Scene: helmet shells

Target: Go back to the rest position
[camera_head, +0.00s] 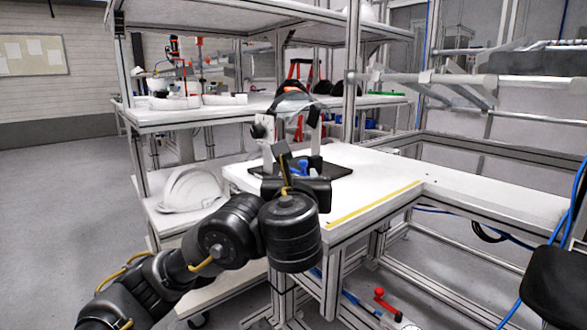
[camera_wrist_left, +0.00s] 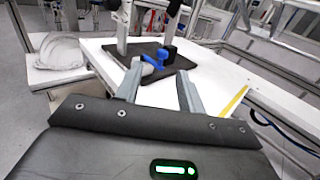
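My left gripper (camera_wrist_left: 160,88) is open in the left wrist view, its two grey fingers apart with nothing between them. It is above the front of the white table (camera_wrist_left: 217,89), before a fixture with a black base plate (camera_wrist_left: 181,61) and a blue clamp part (camera_wrist_left: 153,61). In the head view my left arm comes in from the lower left and its wrist hides part of the fixture (camera_head: 318,139). A white helmet shell (camera_head: 190,189) sits on a lower shelf left of the table; it also shows in the left wrist view (camera_wrist_left: 60,53). My right gripper is not in view.
A shelf rack (camera_head: 185,116) with white parts stands behind the table. A yellow strip (camera_head: 374,203) runs along the table's front. A black object (camera_head: 553,283) with blue cables is at the right edge. The floor (camera_head: 60,200) at left is clear.

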